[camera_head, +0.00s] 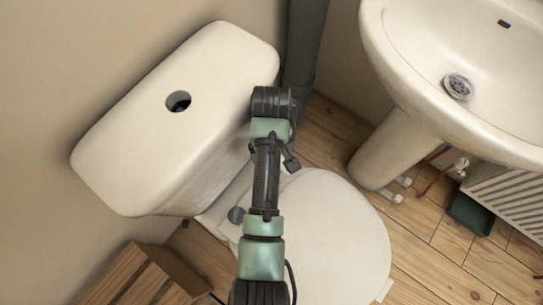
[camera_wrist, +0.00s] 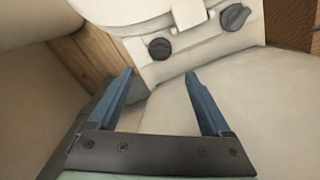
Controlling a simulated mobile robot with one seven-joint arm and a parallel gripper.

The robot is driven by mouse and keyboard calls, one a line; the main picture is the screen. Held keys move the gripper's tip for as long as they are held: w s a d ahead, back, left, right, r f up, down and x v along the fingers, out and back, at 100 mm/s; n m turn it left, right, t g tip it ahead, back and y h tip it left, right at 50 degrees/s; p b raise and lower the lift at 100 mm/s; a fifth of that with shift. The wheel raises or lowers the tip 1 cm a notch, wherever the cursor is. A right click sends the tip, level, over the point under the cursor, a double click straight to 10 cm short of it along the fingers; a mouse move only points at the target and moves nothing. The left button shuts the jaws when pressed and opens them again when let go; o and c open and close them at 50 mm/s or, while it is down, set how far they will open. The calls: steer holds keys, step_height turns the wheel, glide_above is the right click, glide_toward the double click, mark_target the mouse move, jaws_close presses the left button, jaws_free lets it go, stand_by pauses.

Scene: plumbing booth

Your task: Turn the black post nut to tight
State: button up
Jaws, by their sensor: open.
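In the wrist view my gripper (camera_wrist: 160,76) is open, its two blue fingers apart with nothing between them. Beyond the fingertips, a white fitting carries two black knob-like parts. One is a rounder black nut (camera_wrist: 160,48), just past the gap between the fingers and apart from them. The other is a winged black nut (camera_wrist: 234,17), farther up and to the right. I cannot tell from these views which is the post nut or how tight either is. In the head view a dark round part (camera_head: 236,214) shows beside the toilet seat hinge, left of my arm.
The toilet cistern (camera_head: 190,110) stands close on the left of my arm, with the closed lid (camera_head: 335,235) below right. A grey pipe (camera_head: 305,45) runs behind. A basin (camera_head: 440,60) and its pedestal stand right. A wooden crate (camera_head: 145,275) is at lower left.

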step_height(320, 180, down, 11)
steer(key=b, duration=0.4)
steer(key=shift+r, duration=0.1)
jaws_close()
